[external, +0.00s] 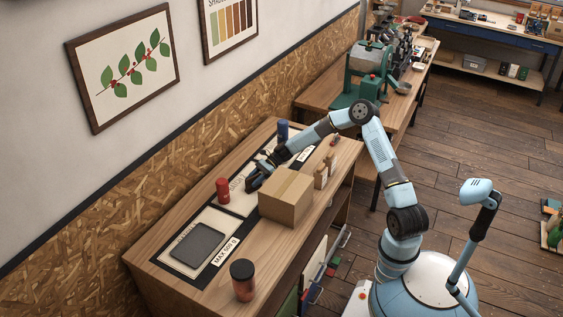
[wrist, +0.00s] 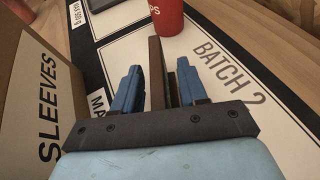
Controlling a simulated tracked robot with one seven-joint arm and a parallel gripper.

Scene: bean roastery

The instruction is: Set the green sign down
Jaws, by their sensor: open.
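My gripper (external: 256,180) is low over the table, just behind the cardboard box. In the wrist view its two blue fingers (wrist: 158,88) are apart. A thin upright brown piece (wrist: 156,70) stands between them, seen nearly edge-on, with a gap on each side. It may be the sign, but its face is turned away and I see no green on it. It stands by the white mat area marked BATCH 2 (wrist: 235,75). In the external view my gripper hides it.
A cardboard box (external: 287,197) marked SLEEVES stands close beside my gripper. A red can (external: 222,190) is near on the other side. A blue can (external: 283,130), a dark tablet (external: 197,244), a dark-lidded jar (external: 243,281) and small brown bags (external: 323,172) are also on the table.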

